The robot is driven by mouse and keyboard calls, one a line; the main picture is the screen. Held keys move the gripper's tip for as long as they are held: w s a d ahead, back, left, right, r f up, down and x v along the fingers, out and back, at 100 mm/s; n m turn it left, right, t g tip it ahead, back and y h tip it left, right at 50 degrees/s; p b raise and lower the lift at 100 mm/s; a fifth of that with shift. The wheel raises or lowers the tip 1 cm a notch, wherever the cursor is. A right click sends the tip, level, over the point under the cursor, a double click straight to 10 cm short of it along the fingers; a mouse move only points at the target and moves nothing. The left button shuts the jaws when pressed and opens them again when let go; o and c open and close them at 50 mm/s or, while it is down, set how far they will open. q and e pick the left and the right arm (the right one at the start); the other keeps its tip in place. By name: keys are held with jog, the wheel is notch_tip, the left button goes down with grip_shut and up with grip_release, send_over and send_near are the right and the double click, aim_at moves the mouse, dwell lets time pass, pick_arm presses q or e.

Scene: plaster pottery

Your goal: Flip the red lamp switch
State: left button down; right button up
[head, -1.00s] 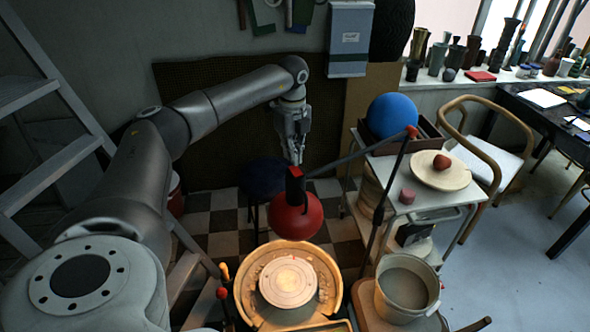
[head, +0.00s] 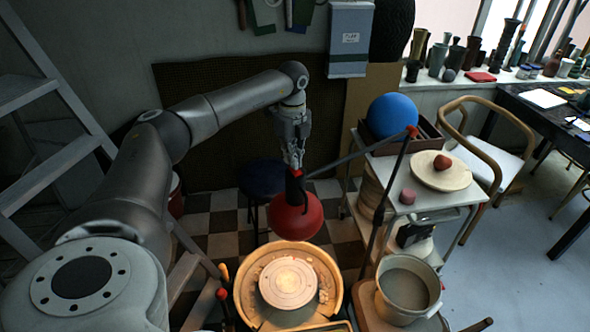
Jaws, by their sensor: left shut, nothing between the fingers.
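The red lamp (head: 296,216) hangs on a dark jointed arm above the pottery wheel (head: 262,268), with a black neck on top. A small patch of red (head: 298,173) shows at the top of the neck, where the switch seems to be, mostly hidden by my fingers. My left gripper (head: 293,166) is shut and empty, pointing down, with its fingertips at the top of the neck. I cannot tell whether they touch it. The wheel below is brightly lit. My right gripper is not in view.
The lamp's arm (head: 352,156) runs to the right to a red-tipped joint near a trolley with a blue ball (head: 392,116) and a plate (head: 441,170). A bucket (head: 407,289) stands right of the wheel. A dark stool (head: 262,178) is behind the lamp.

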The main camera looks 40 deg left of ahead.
pick_arm(q)
jog(key=shift+f, duration=0.45)
jog(key=shift+s+d+r, duration=0.1)
jog(key=shift+r+p, duration=0.7)
jog(key=shift+r, duration=0.15)
jog(key=shift+r+p, duration=2.1)
jog(key=shift+r, duration=0.5)
jog(key=shift+f, duration=0.1)
